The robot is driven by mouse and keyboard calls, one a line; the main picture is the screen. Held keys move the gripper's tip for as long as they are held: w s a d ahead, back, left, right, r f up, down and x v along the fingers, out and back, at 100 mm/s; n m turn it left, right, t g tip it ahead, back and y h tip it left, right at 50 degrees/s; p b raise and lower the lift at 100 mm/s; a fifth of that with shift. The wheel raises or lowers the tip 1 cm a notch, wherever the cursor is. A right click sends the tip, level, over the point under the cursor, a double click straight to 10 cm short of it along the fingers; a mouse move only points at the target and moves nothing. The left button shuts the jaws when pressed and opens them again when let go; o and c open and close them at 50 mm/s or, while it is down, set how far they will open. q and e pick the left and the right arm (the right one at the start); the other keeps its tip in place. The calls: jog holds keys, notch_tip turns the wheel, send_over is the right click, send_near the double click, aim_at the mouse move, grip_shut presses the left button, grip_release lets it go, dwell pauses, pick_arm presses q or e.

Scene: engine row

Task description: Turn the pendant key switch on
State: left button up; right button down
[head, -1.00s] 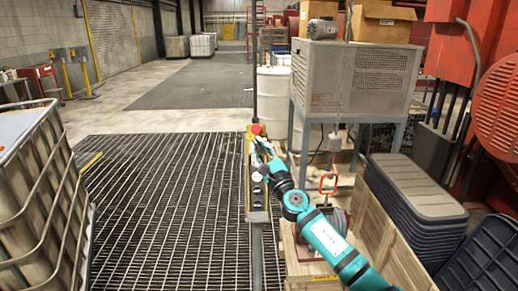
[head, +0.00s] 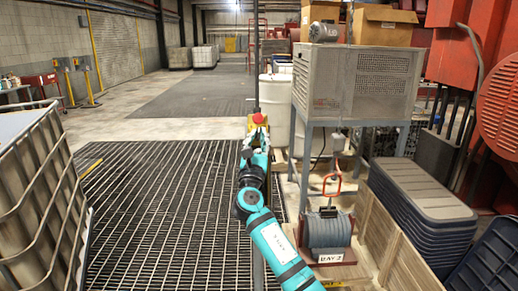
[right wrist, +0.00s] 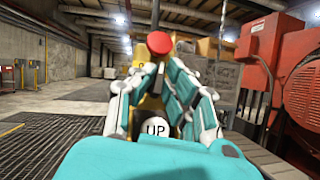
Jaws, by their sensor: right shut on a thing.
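The yellow pendant (head: 250,123) hangs upright above the floor grating, with a red button (head: 258,118) at its top. In the head view my right gripper (head: 257,138) is at the pendant's front, just below the red button, and hides much of the face. The right wrist view shows the red button (right wrist: 159,42) beyond the fingers and a white UP button (right wrist: 155,128) below them. There my right gripper (right wrist: 158,78) is closed at the pendant face. It is shut on the key switch, which the fingers hide. My left gripper is not in view.
A wire-caged tank (head: 38,190) stands at the left. A grey metal cabinet (head: 350,80) on a stand and a winch-like machine (head: 327,232) are right of the pendant. Stacked dark lids (head: 415,190) lie further right. The grating (head: 150,220) left of the pendant is clear.

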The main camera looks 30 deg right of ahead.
jog(key=m+g+h+b, duration=0.1)
jog(key=m, duration=0.1)
jog(key=m+g+h+b, duration=0.1)
jog(key=m+g, duration=0.1)
jog(key=m, duration=0.1)
jog(key=shift+w+a+g+h, duration=0.1)
jog(key=shift+a+g+h, duration=0.1)
jog(key=shift+g+h, duration=0.1)
jog(key=shift+r+m+g+h+b, duration=0.1)
jog(key=shift+m+g+h+b, duration=0.4)
jog(key=shift+m+g, duration=0.4)
jog(key=c, duration=1.4)
grip_release()
jog(key=shift+a, duration=0.15)
jog(key=v, duration=1.1)
jog(key=shift+s+a, duration=0.2)
jog(key=shift+a, duration=0.05)
